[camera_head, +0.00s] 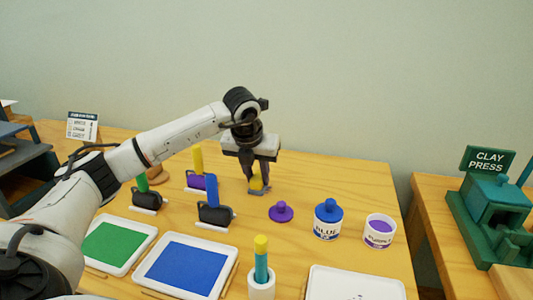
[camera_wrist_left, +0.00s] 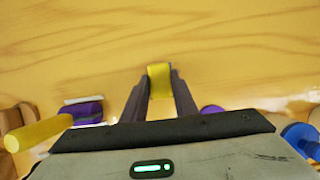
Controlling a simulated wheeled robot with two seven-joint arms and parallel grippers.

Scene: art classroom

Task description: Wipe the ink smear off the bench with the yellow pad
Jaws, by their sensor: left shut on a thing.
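My left gripper (camera_head: 260,184) is over the back middle of the wooden bench (camera_head: 335,180), pointing down. Its fingers are shut on the yellow pad (camera_head: 257,183). In the left wrist view the pad (camera_wrist_left: 160,78) sits between the two dark fingertips (camera_wrist_left: 160,92), with bare wood around it. The pad is low over the bench; I cannot tell whether it touches the wood. I see no clear ink smear; a grey patch under the pad may be shadow or ink. My right gripper is not in view.
Purple (camera_head: 281,211), blue (camera_head: 328,217) and purple-filled (camera_head: 379,229) pots or lids stand to the right. Blue (camera_head: 214,208), green (camera_head: 147,198) and yellow-handled (camera_head: 197,168) stamps stand left. Ink trays (camera_head: 187,264) lie in front. Bare wood lies right of the gripper.

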